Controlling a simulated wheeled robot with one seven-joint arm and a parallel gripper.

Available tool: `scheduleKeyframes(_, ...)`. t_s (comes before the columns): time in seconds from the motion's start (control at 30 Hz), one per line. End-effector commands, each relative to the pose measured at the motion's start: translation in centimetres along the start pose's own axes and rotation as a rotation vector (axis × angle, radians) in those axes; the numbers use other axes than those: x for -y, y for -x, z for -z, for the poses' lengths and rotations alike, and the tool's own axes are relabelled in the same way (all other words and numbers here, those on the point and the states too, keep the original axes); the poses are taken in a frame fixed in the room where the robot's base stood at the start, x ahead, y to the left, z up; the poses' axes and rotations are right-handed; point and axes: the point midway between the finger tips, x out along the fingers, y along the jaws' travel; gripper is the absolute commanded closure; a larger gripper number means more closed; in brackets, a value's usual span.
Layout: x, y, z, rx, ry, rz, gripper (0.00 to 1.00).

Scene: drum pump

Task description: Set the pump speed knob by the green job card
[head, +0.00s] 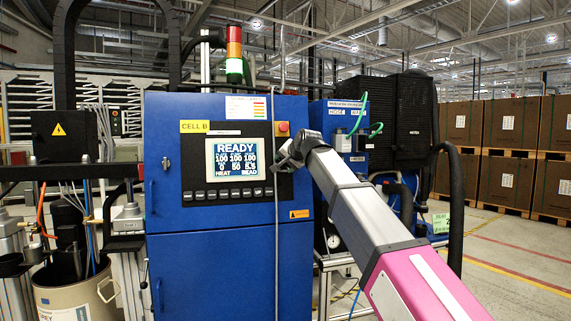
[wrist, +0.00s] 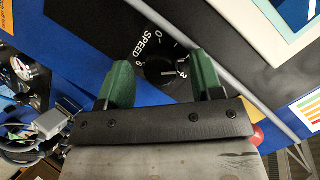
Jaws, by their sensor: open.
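In the wrist view the black speed knob (wrist: 166,74) sits on a dark dial plate marked SPEED, with some scale figures showing. A short white mark shows on the knob; the figure it points at is hard to tell. My gripper (wrist: 162,62) is open, its green fingers on either side of the knob in the picture; I cannot tell whether they touch it. In the head view my gripper (head: 287,156) is at the right edge of the control panel and hides the knob. A light green card (head: 441,223) hangs at the right; its dark figure looks like a 2.
The blue cabinet (head: 210,235) carries a display (head: 236,160) reading READY, with a row of buttons below. A red button (head: 283,128) is close above my gripper. A thin grey rod (head: 276,230) runs down the cabinet front beside it. A black hose (head: 455,200) hangs near the card.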

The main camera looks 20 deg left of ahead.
Motion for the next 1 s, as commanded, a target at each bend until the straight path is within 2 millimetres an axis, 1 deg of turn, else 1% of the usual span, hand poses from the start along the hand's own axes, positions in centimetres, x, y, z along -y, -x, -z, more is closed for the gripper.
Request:
scheduleKeyframes(0.17,-0.1,2.0,-0.1,-0.001,0.000,0.000,0.40)
scheduleKeyframes(0.4,-0.1,6.6,-0.1,-0.002,0.000,0.001,0.40)
scheduleKeyframes(0.6,-0.1,9.5,-0.1,-0.001,0.000,0.000,0.40)
scheduleKeyframes(0.8,-0.1,10.6,-0.1,0.001,0.000,-0.002,0.40)
scheduleKeyframes(1.0,-0.1,10.7,-0.1,0.001,0.000,-0.001,0.40)
